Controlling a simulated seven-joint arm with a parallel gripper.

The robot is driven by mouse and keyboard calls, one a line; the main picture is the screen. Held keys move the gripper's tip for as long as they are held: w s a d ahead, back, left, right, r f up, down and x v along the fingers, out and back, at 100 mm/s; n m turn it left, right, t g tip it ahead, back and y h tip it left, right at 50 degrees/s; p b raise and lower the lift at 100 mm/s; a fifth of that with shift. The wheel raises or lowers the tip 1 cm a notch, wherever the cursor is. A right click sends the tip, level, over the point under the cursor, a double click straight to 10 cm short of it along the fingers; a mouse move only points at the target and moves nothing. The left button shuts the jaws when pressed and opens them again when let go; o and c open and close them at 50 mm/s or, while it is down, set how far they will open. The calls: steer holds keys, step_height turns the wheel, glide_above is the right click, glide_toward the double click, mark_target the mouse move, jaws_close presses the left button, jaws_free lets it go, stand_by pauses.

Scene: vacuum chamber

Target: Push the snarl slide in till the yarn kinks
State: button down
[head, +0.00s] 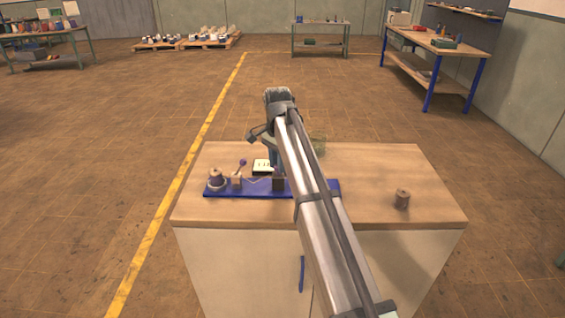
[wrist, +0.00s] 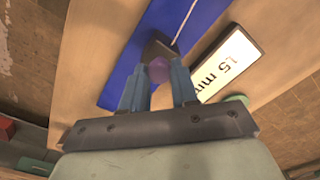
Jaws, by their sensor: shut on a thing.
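My gripper (wrist: 158,78) is shut on a purple knob (wrist: 158,71) beside a dark block (wrist: 160,50) in the wrist view. The knob looks like the slide's handle. The block sits on a blue base plate (wrist: 130,75). A pale yarn (wrist: 186,22) runs from the block to the top of the view. In the head view the dark block (head: 279,182) stands near the middle of the blue plate (head: 230,191). The yarn (head: 258,180) looks bent left of it. My arm hides the gripped knob and part of the plate there.
A display (wrist: 228,64) reads 1.5 mm beside the plate. A wooden block (head: 237,183) with a purple-topped stick (head: 242,163) and a spool (head: 216,181) stand at the plate's left. Another spool (head: 402,199) stands right on the bench (head: 380,170), with free room around it.

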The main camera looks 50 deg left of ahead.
steer(key=c, duration=0.9)
jaws_free()
steer(key=shift+o, duration=0.2)
step_height(320, 180, up, 14)
steer(key=shift+w+f, duration=0.1)
steer(key=shift+f, duration=0.05)
